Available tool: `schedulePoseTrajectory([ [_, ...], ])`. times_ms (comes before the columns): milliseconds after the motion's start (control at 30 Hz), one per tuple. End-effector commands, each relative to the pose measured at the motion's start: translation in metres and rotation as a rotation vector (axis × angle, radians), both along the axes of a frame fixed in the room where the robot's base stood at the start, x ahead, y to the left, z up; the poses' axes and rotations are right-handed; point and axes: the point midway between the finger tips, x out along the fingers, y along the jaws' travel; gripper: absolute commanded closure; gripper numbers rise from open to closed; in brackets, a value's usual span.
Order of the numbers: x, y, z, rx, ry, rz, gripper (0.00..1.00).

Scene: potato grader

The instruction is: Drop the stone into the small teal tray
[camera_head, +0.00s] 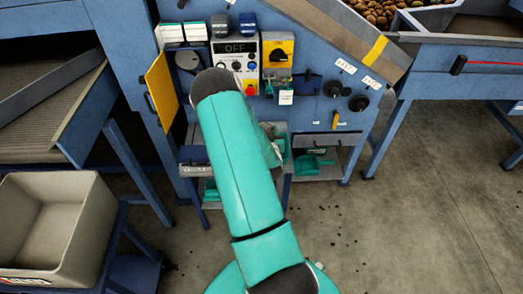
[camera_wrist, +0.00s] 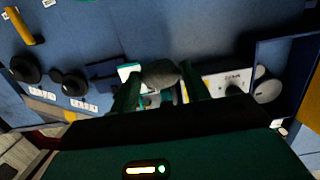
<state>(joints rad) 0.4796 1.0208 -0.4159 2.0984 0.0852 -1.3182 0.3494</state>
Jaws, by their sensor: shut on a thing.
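A grey, rounded stone (camera_wrist: 162,73) shows in the wrist view, held between the two dark green fingers of my gripper (camera_wrist: 161,88). My gripper is shut on it, in front of the blue machine panel. In the head view my teal arm hides the stone and most of the gripper. A teal tray-like thing (camera_head: 312,164) lies on the low shelf under the panel, right of my arm; I cannot tell for sure that it is the small teal tray. More teal shows behind my arm, partly hidden.
The control box (camera_head: 236,62) with a display reading OFF and a yellow switch plate (camera_head: 278,50) are on the panel. A yellow door (camera_head: 162,92) stands open at left. A grey bin (camera_head: 90,225) is at lower left. Black knobs (camera_head: 358,103) stick out at right. The right floor is mostly clear.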

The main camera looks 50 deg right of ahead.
Motion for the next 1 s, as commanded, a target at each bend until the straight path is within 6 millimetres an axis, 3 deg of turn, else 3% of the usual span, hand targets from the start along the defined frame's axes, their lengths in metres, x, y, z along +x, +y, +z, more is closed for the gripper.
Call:
schedulePoseTrajectory([
  [400,0.000,0.001,-0.046,0.000,0.001,0.002,0.78],
  [767,0.001,0.001,-0.050,-0.001,0.000,0.001,0.78],
  [800,0.001,0.001,-0.050,-0.001,0.000,0.001,0.50],
  [900,0.001,0.001,-0.050,-0.001,0.000,0.001,0.30],
  [1000,0.001,0.001,-0.050,-0.001,0.000,0.001,0.28],
])
